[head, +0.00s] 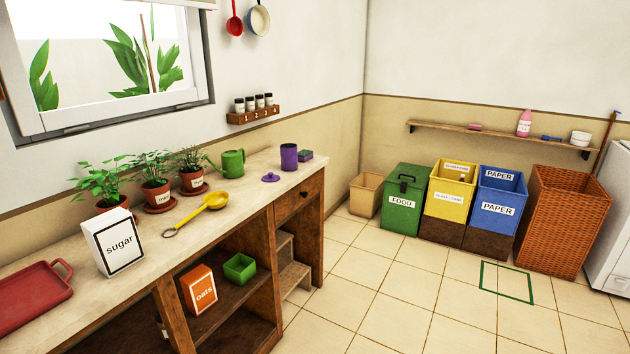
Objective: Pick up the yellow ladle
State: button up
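A yellow ladle (202,211) lies on the pale countertop (245,208) in the head view. Its bowl (216,200) is toward the back right and its looped handle end (170,232) is toward the front left. It lies to the right of the white sugar box (114,243) and in front of the potted plants. Nothing covers it. My gripper is not in view.
Potted plants (156,188), a green watering can (232,163), a purple canister (289,156) and a red tray (28,298) stand on the counter. Open shelves below hold an oats box (198,289).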

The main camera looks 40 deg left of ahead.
aim_at(217, 200)
jog(key=u, duration=0.3)
jog(key=i, duration=1.25)
jog(key=u, duration=1.7)
jog(key=i, duration=0.95)
jog(key=u, duration=1.15)
jog(key=i, duration=0.35)
jog(key=u, duration=0.1)
